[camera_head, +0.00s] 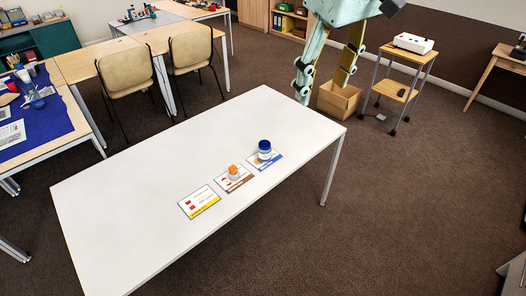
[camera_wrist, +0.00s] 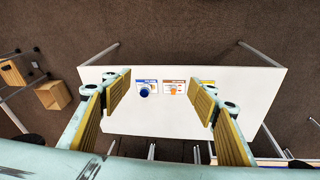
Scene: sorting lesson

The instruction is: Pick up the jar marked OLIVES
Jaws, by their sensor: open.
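A jar with a dark blue lid (camera_head: 264,149) stands upright on a blue-edged card on the white table (camera_head: 130,190). A smaller container with an orange lid (camera_head: 234,171) stands on the brown-edged card beside it. No label can be read, so I cannot tell whether either is marked OLIVES. My gripper (camera_head: 322,88) is open and empty, high above the far right of the table. In the wrist view its fingers (camera_wrist: 161,98) are wide apart, with the blue-lidded jar (camera_wrist: 145,92) and the orange-lidded one (camera_wrist: 173,92) seen far below between them.
A yellow-edged card (camera_head: 200,202) lies bare on the table, left of the other two. The rest of the tabletop is clear.

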